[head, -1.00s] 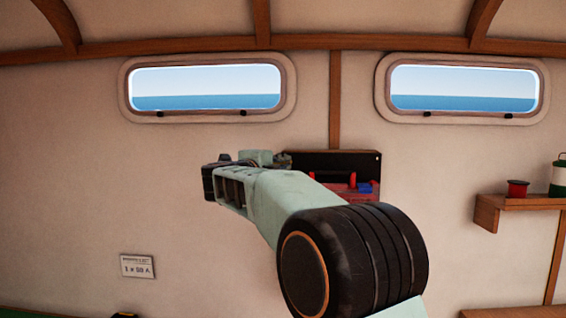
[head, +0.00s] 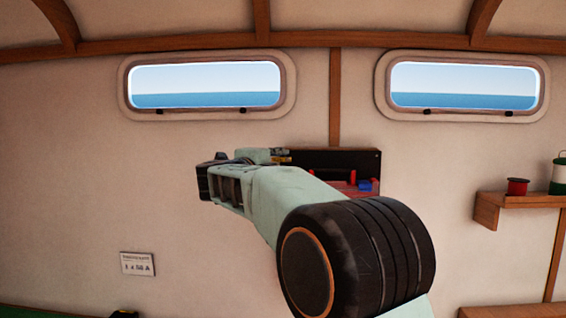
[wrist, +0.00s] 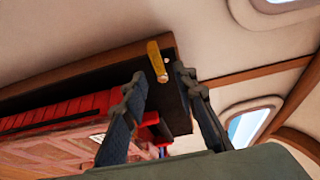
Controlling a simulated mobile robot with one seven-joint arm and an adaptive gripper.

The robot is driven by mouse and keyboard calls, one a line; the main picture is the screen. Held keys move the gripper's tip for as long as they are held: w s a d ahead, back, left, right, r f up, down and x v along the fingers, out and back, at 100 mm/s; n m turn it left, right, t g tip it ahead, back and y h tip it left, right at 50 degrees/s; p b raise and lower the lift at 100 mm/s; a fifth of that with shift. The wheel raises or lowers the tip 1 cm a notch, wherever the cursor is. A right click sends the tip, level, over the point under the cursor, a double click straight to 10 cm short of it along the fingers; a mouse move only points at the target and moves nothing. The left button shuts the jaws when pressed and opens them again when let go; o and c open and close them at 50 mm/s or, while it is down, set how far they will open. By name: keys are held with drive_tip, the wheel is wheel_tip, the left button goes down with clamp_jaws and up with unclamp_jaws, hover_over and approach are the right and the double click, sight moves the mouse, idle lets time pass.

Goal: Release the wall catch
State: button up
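The wall catch looks like a small brass-yellow lever (wrist: 157,62) near the end of a dark wall board (wrist: 178,108) in the wrist view. My gripper (wrist: 161,80) is open, its two dark fingers apart on either side below the lever. I cannot tell whether either finger touches it. In the head view my gripper (head: 277,154) is at the left end of the dark board (head: 345,160), mostly hidden behind my own arm. A bit of brass (head: 284,160) shows beside it there.
Red parts (wrist: 60,112) sit against the board, close to the left finger; a blue piece (head: 365,185) is among them. A shelf (head: 520,201) with a red spool (head: 517,187) is at the right. Two windows (head: 207,88) are above. The wall at left is mostly clear.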

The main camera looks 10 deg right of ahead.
drive_tip(key=v, duration=1)
drive_tip(key=shift+s+a, duration=0.25)
drive_tip(key=shift+s, duration=0.05)
drive_tip(key=shift+r, duration=0.1)
